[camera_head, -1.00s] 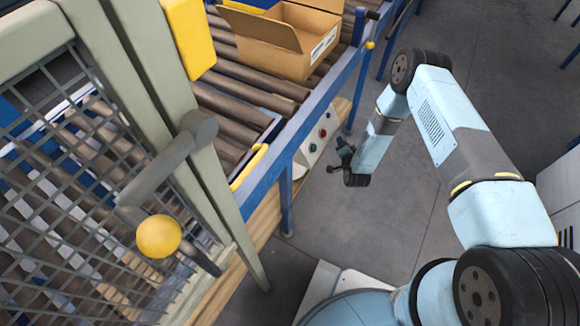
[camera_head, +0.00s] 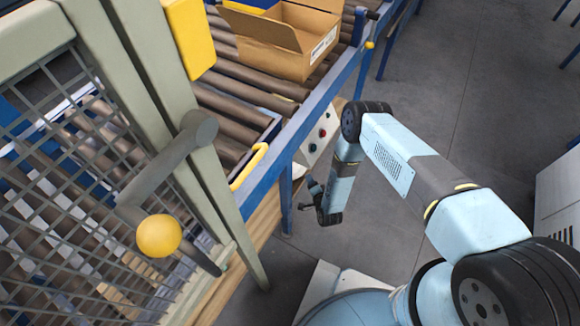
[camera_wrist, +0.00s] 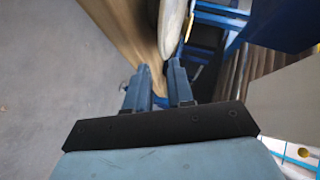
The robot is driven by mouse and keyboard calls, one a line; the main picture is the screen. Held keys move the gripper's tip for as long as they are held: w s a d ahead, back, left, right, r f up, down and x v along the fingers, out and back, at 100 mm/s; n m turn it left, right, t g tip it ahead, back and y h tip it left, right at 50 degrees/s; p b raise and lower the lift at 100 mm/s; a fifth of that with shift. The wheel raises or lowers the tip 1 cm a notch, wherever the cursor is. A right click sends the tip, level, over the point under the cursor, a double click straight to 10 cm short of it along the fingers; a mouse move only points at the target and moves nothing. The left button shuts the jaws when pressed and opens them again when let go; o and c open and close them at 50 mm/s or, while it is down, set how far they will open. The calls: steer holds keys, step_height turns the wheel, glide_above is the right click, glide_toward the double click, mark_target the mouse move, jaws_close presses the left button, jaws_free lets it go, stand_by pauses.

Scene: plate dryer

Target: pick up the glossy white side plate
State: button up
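The white side plate (camera_wrist: 172,28) shows nearly edge-on in the wrist view, as a pale oval rim at the top, just beyond my fingertips. In the head view a small white piece of it (camera_head: 298,171) appears to show beside the blue frame leg, and the rest is hidden. My gripper (camera_wrist: 157,82) is open, with a clear gap between its two fingers and nothing held. In the head view my gripper (camera_head: 308,195) hangs low, just right of the blue leg.
A roller conveyor (camera_head: 240,105) with a blue frame carries an open cardboard box (camera_head: 285,45). A button panel (camera_head: 318,137) is on its side. A wooden beam (camera_wrist: 125,25) runs close to my fingers. A mesh guard (camera_head: 60,190) stands left.

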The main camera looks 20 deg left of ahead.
mark_target(305, 171)
steer(key=shift+x, duration=3.6)
steer(key=shift+c, duration=0.2)
jaws_close()
